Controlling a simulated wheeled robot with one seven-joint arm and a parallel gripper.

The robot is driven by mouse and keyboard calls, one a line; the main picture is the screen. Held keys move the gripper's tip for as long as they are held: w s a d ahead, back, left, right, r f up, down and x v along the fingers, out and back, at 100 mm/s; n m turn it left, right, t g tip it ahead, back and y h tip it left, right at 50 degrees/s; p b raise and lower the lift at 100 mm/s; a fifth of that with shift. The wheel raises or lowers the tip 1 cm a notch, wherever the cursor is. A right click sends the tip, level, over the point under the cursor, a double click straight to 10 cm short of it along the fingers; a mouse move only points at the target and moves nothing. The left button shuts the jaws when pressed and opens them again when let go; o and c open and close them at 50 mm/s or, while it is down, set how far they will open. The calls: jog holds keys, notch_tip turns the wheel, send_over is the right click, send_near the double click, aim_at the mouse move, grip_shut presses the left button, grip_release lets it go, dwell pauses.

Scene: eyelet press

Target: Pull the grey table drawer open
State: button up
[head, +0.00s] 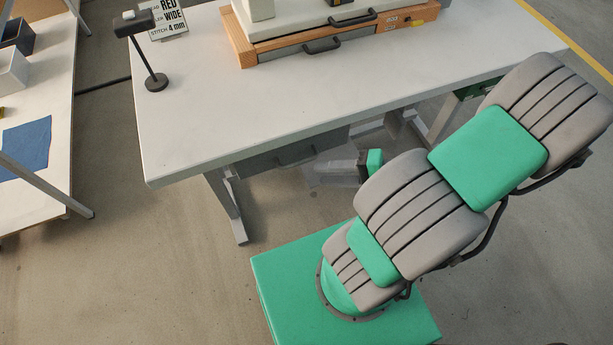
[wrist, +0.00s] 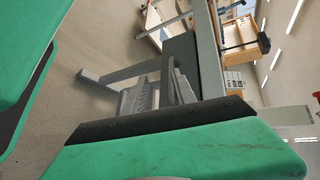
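The grey table drawer (head: 290,152) hangs under the front edge of the white table (head: 220,130). Its dark front with a handle looks shut. In the wrist view, a dark grey panel (wrist: 181,65) beside the pale table frame seems to be the same drawer, seen turned sideways. My gripper (head: 364,160) shows only in part, as a small green and dark piece just right of the drawer and lower in the picture. My arm hides the rest. A green slab of mine with a black edge fills the bottom of the wrist view. No fingertips are clear, and no contact with the drawer shows.
A wooden case (head: 245,52) with grey drawers stands on the table, near a dark stand (head: 156,83) and a sign. A green box (head: 480,88) hangs under the table's right part. A side bench (head: 50,170) stands left.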

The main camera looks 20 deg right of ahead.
jog(key=w+a+f+m+t+b, duration=0.1)
jog(key=w+a+m+t+b, duration=0.1)
jog(key=w, duration=0.3)
jog(key=shift+w+a+t, duration=0.15)
jog(key=shift+a+t, duration=0.65)
jog(key=shift+a, duration=0.1)
jog(key=shift+f, duration=0.1)
jog(key=shift+c, duration=0.5)
grip_shut()
